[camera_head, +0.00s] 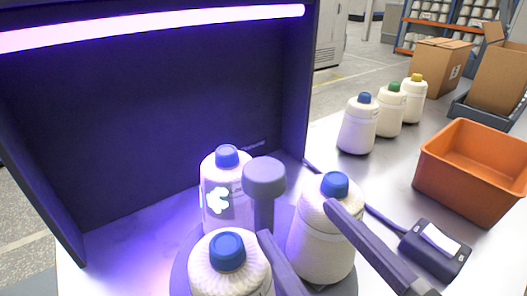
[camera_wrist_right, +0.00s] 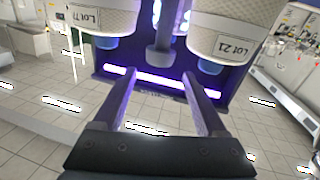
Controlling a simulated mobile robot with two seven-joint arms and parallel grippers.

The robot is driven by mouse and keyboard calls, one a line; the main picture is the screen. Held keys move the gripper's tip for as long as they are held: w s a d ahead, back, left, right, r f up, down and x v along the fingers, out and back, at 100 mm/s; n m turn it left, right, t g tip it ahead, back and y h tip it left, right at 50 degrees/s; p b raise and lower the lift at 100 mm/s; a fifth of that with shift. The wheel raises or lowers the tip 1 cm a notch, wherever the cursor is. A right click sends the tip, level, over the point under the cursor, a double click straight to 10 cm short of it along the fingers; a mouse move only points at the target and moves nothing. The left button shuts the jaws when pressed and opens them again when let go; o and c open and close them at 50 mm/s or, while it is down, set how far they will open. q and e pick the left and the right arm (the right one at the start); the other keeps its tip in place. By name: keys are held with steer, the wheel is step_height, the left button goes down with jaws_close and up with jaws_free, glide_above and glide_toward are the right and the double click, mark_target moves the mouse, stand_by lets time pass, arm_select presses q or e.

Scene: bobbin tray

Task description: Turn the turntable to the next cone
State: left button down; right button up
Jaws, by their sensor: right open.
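The grey turntable (camera_head: 180,278) is partly hidden under its cones inside a dark booth. Three white cones with blue caps stand on it: a back cone (camera_head: 228,187) with a bright glowing patch, a front cone (camera_head: 230,272) and a right cone (camera_head: 318,240). A grey knob on a post (camera_head: 264,176) rises between them; it also shows in the right wrist view (camera_wrist_right: 160,58). That view reads "Lot 77" (camera_wrist_right: 88,24) and "Lot 21" (camera_wrist_right: 228,45) on two cones. My right gripper (camera_head: 296,219) is open and empty near the right cone, its fingertips (camera_wrist_right: 159,75) apart. My left gripper is out of view.
A lit purple tube (camera_head: 150,28) crosses the booth top; the booth wall (camera_head: 130,120) stands behind the turntable. Three more cones (camera_head: 358,125) with blue, green and yellow caps stand at the back right. An orange bin (camera_head: 430,185) and a dark device (camera_head: 436,250) with a cable stand at right.

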mark_target(273, 188)
steer(key=x, duration=0.9)
steer(key=shift+w+a, duration=0.2)
steer(key=shift+w, duration=0.1)
jaws_close()
stand_by(0.4)
